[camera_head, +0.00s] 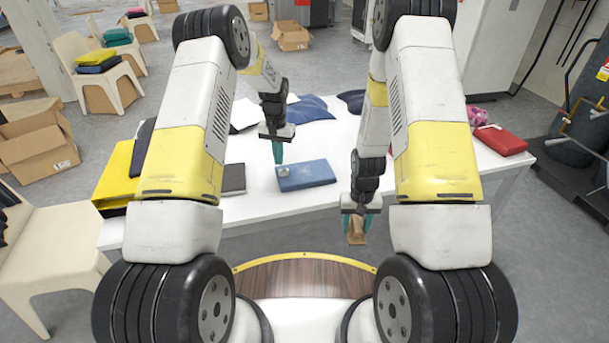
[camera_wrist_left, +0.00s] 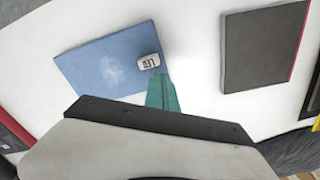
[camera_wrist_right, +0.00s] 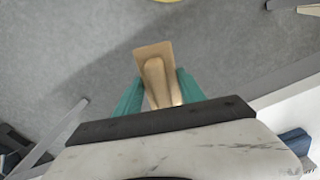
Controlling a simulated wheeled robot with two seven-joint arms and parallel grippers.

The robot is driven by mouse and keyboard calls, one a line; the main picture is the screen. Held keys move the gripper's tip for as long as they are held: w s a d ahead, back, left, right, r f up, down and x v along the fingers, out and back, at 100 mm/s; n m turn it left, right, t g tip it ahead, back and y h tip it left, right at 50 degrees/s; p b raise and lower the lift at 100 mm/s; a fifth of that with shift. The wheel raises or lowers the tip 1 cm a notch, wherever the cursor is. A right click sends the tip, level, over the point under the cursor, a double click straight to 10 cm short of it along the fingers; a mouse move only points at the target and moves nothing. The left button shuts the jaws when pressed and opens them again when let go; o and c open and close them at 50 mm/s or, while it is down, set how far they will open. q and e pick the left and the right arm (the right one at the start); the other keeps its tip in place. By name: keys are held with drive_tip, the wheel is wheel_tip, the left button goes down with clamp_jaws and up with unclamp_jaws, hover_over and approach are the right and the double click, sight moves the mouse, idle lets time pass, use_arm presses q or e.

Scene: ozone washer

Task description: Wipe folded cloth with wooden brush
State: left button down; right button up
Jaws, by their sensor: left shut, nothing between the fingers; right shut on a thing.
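A blue folded cloth (camera_head: 306,175) lies flat on the white table, with a pale smudge on its face. It also shows in the left wrist view (camera_wrist_left: 105,62), with a small white labelled object (camera_wrist_left: 148,62) at its corner. My left gripper (camera_head: 278,155) is shut and empty above the table, beside the cloth's upper left corner. Its teal fingers are together in the left wrist view (camera_wrist_left: 162,92). My right gripper (camera_head: 356,228) is shut on the wooden brush (camera_wrist_right: 155,75), in front of the table's near edge, with floor below it. The brush's lower side is hidden.
The white table (camera_head: 270,212) also holds a dark folded item (camera_head: 232,178), yellow folders (camera_head: 117,172), blue cloths (camera_head: 308,108) and a red case (camera_head: 501,139). Chairs and cardboard boxes (camera_head: 38,145) stand at the left.

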use_arm(q)
drive_tip(key=shift+f, duration=1.75)
idle(0.6)
drive_tip(key=shift+r, duration=3)
